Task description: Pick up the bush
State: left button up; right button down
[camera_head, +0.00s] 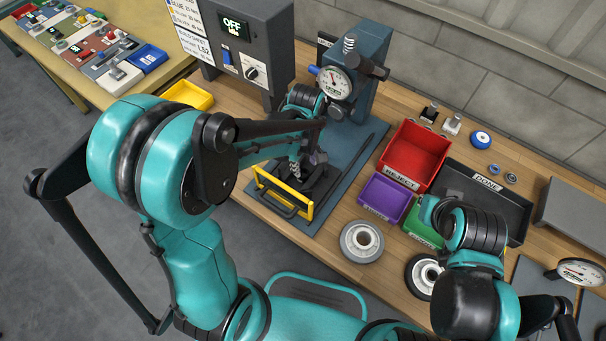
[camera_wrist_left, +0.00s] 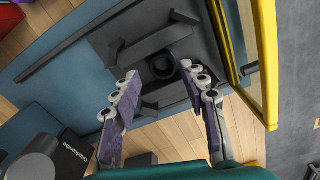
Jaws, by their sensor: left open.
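In the left wrist view, a dark round ring with a hole (camera_wrist_left: 162,67), which looks like the bush, sits in a dark fixture (camera_wrist_left: 150,38) on the blue-grey press base. My left gripper (camera_wrist_left: 162,84) is open, its two purple-grey fingers on either side of the ring's near edge. Whether they touch it I cannot tell. In the head view the left gripper (camera_head: 306,166) is over the press fixture, and the ring is hidden there. My right arm shows at the lower right, but its gripper is not seen.
A yellow guard frame (camera_head: 282,200) stands at the fixture's front. The press (camera_head: 358,75) with its dial rises behind. Red (camera_head: 416,150), purple (camera_head: 384,197) and black DONE (camera_head: 490,195) trays are to the right. Wheels (camera_head: 362,241) lie near the front edge.

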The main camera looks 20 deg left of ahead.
aim_at(302, 170)
pick_arm(q)
jog(key=f+b, duration=0.1)
jog(key=f, duration=0.1)
jog(key=a+f+b, duration=0.1)
jog(key=f, duration=0.1)
jog(key=shift+w, duration=0.15)
jog(key=shift+f, duration=0.4)
jog(key=shift+r, duration=0.1)
jog(key=shift+c, duration=0.9)
jog(key=c, duration=0.8)
